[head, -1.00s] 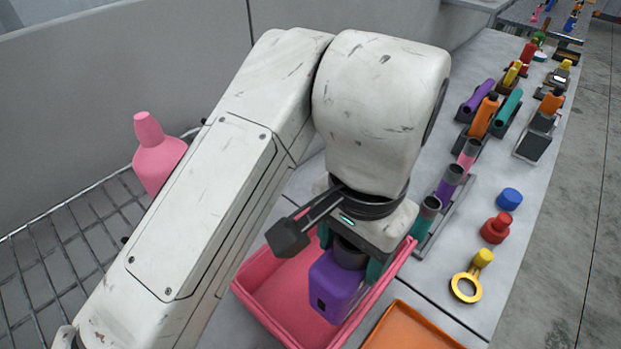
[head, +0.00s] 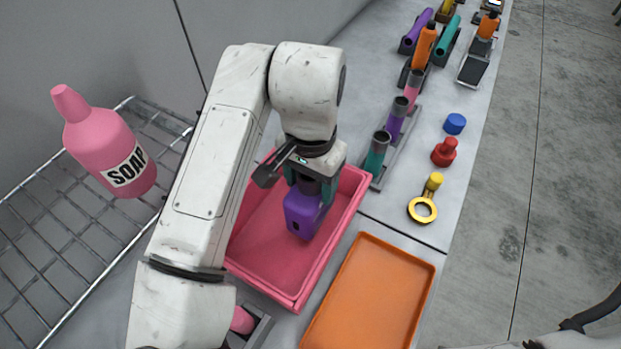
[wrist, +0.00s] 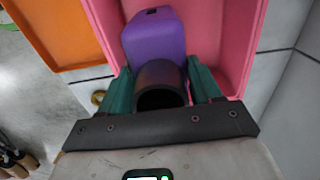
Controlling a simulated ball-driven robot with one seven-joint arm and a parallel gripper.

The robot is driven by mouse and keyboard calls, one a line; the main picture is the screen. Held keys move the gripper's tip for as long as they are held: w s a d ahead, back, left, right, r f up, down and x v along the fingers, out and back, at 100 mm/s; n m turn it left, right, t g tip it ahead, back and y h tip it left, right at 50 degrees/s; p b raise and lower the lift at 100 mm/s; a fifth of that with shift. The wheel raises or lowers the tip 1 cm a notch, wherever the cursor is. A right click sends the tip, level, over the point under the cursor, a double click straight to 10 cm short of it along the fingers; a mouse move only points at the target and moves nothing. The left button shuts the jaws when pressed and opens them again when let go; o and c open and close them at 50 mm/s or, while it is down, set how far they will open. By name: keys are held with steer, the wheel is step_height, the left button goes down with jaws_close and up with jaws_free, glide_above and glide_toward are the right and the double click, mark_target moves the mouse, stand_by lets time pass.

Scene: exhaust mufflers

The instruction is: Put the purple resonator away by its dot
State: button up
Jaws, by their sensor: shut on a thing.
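The purple resonator (head: 303,217) is a purple block with a dark pipe neck and a small dark opening at its end. My gripper (head: 307,184) is shut on its dark neck and holds it over the pink tray (head: 263,262). In the wrist view the resonator (wrist: 153,38) points away from my gripper (wrist: 162,92), with its neck between the two teal fingers. The pink tray wall (wrist: 245,45) is close beside it. I cannot tell whether the resonator touches the tray floor. No dot is clear in these frames.
An orange tray (head: 370,295) lies right of the pink one. A rack of upright tubes (head: 377,153), a blue cap (head: 455,124), a red part (head: 444,152) and a yellow ring (head: 422,209) stand beyond. A pink soap bottle (head: 105,150) is over the wire rack (head: 60,215) at left.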

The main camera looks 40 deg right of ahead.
steer(key=shift+f, duration=0.3)
steer(key=o, duration=1)
step_height(320, 180, up, 12)
steer(key=shift+r, duration=0.2)
stand_by(0.5)
